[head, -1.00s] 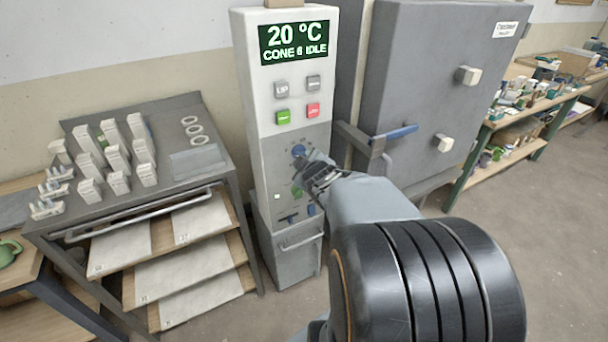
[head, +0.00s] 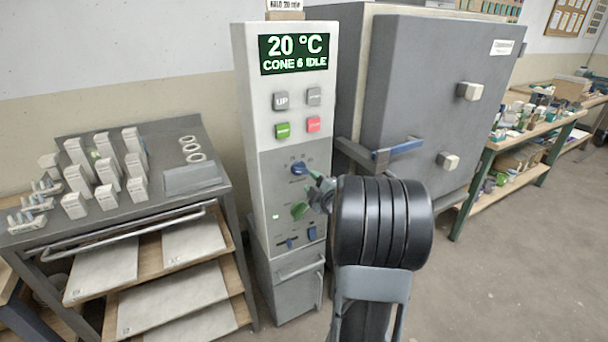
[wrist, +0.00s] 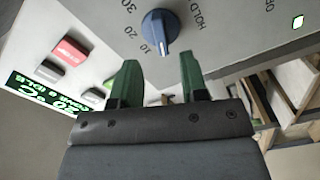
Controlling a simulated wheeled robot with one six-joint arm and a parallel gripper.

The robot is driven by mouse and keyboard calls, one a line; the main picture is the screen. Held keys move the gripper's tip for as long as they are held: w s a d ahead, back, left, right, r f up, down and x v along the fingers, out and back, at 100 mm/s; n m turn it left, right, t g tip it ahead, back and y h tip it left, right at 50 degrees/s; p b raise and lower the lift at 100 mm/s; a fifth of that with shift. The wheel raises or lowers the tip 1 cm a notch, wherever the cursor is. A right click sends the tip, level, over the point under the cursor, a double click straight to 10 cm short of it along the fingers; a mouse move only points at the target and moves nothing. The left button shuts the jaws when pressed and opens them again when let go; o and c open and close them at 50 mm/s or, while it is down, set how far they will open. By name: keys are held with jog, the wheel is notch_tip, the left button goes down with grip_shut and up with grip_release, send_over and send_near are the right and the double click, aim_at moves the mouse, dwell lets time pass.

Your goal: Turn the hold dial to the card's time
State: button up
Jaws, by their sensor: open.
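The blue hold dial (head: 299,168) is on the grey lower panel of the kiln controller (head: 285,130). In the wrist view the dial (wrist: 160,32) has a HOLD label to its right and 10, 20 and 30 on its left. Its pale pointer mark faces down the picture, a little off the 10. My gripper (head: 319,186) is in front of the panel, close to the dial's lower right. In the wrist view its green fingers (wrist: 159,62) are open and empty, with the dial just beyond the tips. The card (head: 285,5) atop the controller is cut off; it seems to read 20 min.
A green knob (head: 299,210) and blue sliders are below the dial. The grey kiln (head: 430,110), with a blue-gripped handle (head: 398,147), stands to the right. A rack (head: 165,180) with test pieces and shelves is at left. Open floor lies at right.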

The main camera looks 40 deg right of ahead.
aim_at(303, 172)
jog(key=shift+w+d, duration=0.2)
jog(key=shift+w, duration=1.3)
jog(key=shift+w+d, duration=0.2)
jog(key=shift+w, duration=1.3)
grip_shut()
